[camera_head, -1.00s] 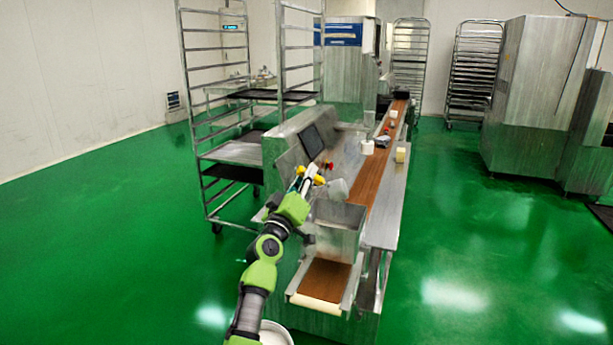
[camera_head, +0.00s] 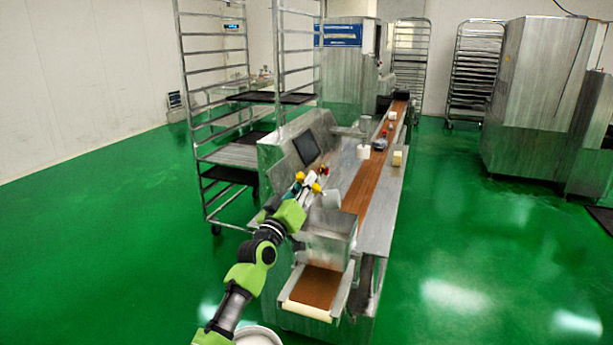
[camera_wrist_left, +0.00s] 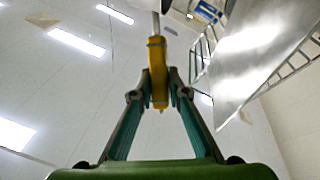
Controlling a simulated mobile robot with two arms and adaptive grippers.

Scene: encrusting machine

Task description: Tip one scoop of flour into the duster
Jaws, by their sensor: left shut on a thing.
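My left gripper (camera_head: 304,188) is at the left edge of the duster, a metal box (camera_head: 328,239) at the near end of the machine. In the left wrist view the gripper (camera_wrist_left: 157,85) is shut on a yellow handle (camera_wrist_left: 158,65) with a metal shaft, which looks like the scoop's. Yellow parts also show at the gripper in the head view. A grey piece (camera_head: 331,199) at the duster's back rim may be the scoop's bowl. I cannot tell whether flour is in it. My right gripper is not in view.
A tall tray rack (camera_head: 222,110) stands behind left. A white bucket (camera_head: 258,336) stands at the bottom edge. Green floor is free on both sides.

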